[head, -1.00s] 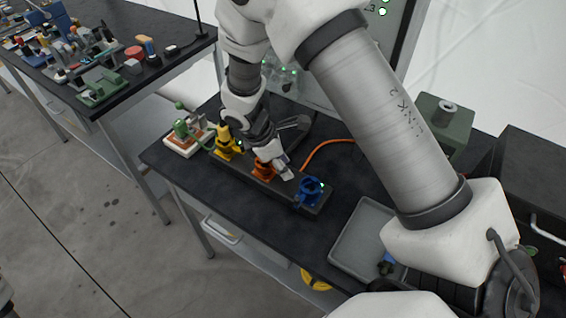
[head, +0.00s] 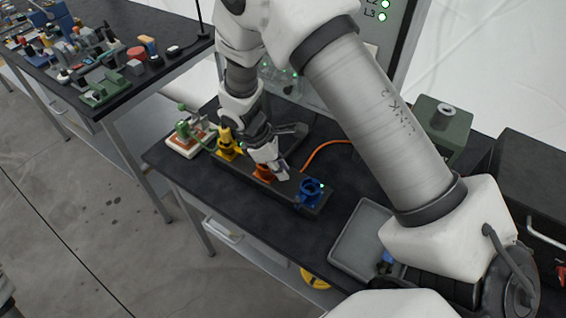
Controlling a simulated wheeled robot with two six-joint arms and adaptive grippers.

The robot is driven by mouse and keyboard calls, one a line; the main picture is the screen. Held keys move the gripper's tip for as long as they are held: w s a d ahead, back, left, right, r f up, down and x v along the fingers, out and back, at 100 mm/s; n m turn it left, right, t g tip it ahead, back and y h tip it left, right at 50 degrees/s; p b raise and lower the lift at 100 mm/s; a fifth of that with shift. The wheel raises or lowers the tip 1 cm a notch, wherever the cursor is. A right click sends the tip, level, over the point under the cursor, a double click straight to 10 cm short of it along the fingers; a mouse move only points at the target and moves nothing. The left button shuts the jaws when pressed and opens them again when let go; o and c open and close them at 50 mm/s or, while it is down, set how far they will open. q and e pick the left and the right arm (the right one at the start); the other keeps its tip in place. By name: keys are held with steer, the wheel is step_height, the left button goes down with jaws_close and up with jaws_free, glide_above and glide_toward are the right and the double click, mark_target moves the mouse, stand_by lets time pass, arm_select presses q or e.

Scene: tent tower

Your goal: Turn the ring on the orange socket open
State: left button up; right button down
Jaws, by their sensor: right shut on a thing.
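The orange socket (head: 263,173) stands in the middle of a dark strip on the black bench, between a yellow socket (head: 227,146) and a blue socket (head: 311,190). My right gripper (head: 271,164) comes down from above onto the orange socket and is shut on its ring. The fingers and wrist hide most of the ring and the socket's top, so how far the ring is turned cannot be seen. My left gripper is not in view.
An orange cable (head: 325,146) runs behind the strip. A grey tray (head: 359,236) lies to the right on the bench. A green box (head: 443,123) stands at the back right. A second table (head: 160,72) at left holds many small parts.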

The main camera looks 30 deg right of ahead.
steer(key=shift+a+r+m+y+p, duration=0.25)
steer(key=shift+a+m+p, duration=0.2)
steer(key=shift+m, duration=0.35)
steer(key=m, duration=0.1)
steer(key=a+m+g+p, duration=0.1)
steer(key=shift+w+a+f+m+y, duration=0.1)
steer(key=shift+a+f+m+y, duration=0.05)
steer(key=shift+m+y, duration=0.25)
steer(key=shift+w+a+m+y+p, duration=0.2)
steer(key=shift+w+a+m+y, duration=0.5)
steer(key=shift+m, duration=1.2)
steer(key=shift+w+a+m+y+p, duration=0.25)
steer(key=shift+w+a+m+y, duration=0.4)
steer(key=shift+m, duration=1.25)
steer(key=shift+w+a+m+y+p, duration=0.2)
steer(key=shift+w+a+m+y, duration=0.45)
steer(key=shift+m, duration=1.25)
steer(key=shift+s, duration=0.1)
steer(key=c, duration=1.2)
jaws_free()
steer(key=shift+a, duration=0.1)
steer(key=shift+o, duration=0.2)
steer(key=v, duration=1.2)
steer(key=shift+w+f, duration=0.15)
steer(key=shift+w, duration=0.15)
